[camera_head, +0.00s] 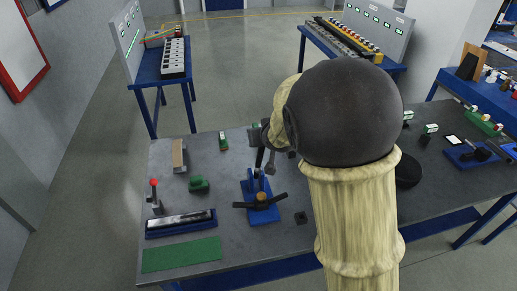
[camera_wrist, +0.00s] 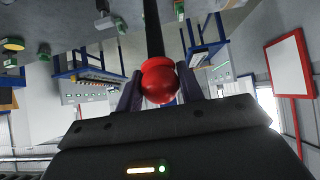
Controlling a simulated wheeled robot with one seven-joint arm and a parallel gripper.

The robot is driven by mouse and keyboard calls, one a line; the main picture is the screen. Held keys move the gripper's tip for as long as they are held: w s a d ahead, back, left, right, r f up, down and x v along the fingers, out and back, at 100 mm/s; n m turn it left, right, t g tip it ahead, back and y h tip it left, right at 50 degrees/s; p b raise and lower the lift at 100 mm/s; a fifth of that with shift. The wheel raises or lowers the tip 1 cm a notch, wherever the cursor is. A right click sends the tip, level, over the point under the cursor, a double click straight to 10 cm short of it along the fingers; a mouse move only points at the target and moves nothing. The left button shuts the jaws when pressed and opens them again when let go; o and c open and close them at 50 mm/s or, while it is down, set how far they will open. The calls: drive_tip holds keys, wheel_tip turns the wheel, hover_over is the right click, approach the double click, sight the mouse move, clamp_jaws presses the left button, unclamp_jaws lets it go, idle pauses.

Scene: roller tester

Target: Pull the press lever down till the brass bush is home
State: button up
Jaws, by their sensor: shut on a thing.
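The arbor press (camera_head: 249,185) stands on the grey bench with a blue base and a dark upright. The brass bush (camera_head: 262,197) shows as a small tan-orange piece low on the press, among dark arms; how deep it sits cannot be told. In the wrist view, the red ball knob (camera_wrist: 159,82) of the press lever (camera_wrist: 153,28) is between the two fingers of my gripper (camera_wrist: 160,92), which is shut on it. The dark lever rod runs away from the knob. In the head view my arm hides the knob and most of the lever.
A smaller red-knobbed lever (camera_head: 154,183) stands at the bench's left, near a blue tray (camera_head: 180,223) and green mat (camera_head: 181,254). Green block (camera_head: 198,184) and small parts lie left of the press. Blue-legged tables (camera_head: 163,68) stand behind, with open floor between.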

drive_tip(key=s+b, duration=0.1)
drive_tip(key=s+d+f+b, duration=0.1)
drive_tip(key=s+b, duration=0.1)
drive_tip(key=s+f+b, duration=0.1)
drive_tip(key=b, duration=0.1)
drive_tip(key=shift+s+d+f, duration=0.1)
drive_tip(key=shift+s+d, duration=0.1)
drive_tip(key=shift+s, duration=0.1)
drive_tip(key=shift+f, duration=0.15)
idle(0.3)
drive_tip(key=s+f+b, duration=0.2)
drive_tip(key=s, duration=0.1)
drive_tip(key=s+d+f+b, duration=0.1)
drive_tip(key=shift+s+d, duration=0.1)
drive_tip(key=shift+s, duration=0.1)
idle(0.6)
drive_tip(key=shift+s, duration=0.1)
